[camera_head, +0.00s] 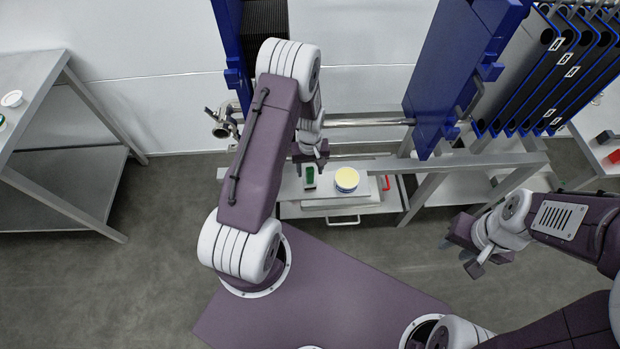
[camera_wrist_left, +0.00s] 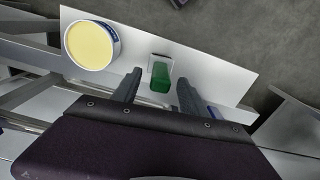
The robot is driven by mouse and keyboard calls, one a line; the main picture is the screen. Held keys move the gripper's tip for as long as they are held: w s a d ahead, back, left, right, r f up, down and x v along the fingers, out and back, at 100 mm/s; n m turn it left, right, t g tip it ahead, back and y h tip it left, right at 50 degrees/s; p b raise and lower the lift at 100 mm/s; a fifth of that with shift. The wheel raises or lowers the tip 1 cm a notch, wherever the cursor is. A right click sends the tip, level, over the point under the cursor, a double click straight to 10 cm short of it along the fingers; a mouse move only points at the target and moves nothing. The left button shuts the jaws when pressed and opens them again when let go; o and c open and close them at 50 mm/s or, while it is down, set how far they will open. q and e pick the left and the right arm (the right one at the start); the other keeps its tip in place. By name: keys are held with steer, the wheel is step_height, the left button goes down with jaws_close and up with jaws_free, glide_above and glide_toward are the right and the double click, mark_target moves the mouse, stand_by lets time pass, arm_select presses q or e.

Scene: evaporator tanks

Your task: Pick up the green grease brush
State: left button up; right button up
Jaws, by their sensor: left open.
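The green grease brush (camera_head: 310,175) stands on a narrow metal shelf in the head view, just left of a round tub. It also shows in the left wrist view as a green block (camera_wrist_left: 160,78) on a pale base. My left gripper (camera_head: 311,158) is at the shelf, close above the brush. In the left wrist view my left gripper (camera_wrist_left: 156,84) is open, with one finger on each side of the brush and nothing held. My right gripper (camera_head: 473,258) hangs empty over the floor at the right.
The tub with yellow contents (camera_head: 347,179) stands right of the brush and also shows in the left wrist view (camera_wrist_left: 91,45). Blue frames (camera_head: 455,75) rise behind the shelf. A metal table (camera_head: 40,90) is at the left. The floor between is clear.

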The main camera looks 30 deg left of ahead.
mark_target(310, 175)
arm_select(q)
step_height(310, 175, down, 4)
steer(key=shift+s+r, duration=0.1)
steer(key=shift+f, duration=0.2)
steer(key=shift+r, duration=0.1)
steer(key=c, duration=0.7)
jaws_close()
steer(key=shift+r, duration=0.5)
step_height(310, 175, up, 3)
steer(key=w+d+r+b, duration=0.1)
steer(key=d+r, duration=0.6)
steer(key=d, duration=0.4)
steer(key=shift+w+d+b, duration=0.3)
steer(key=shift+w, duration=0.1)
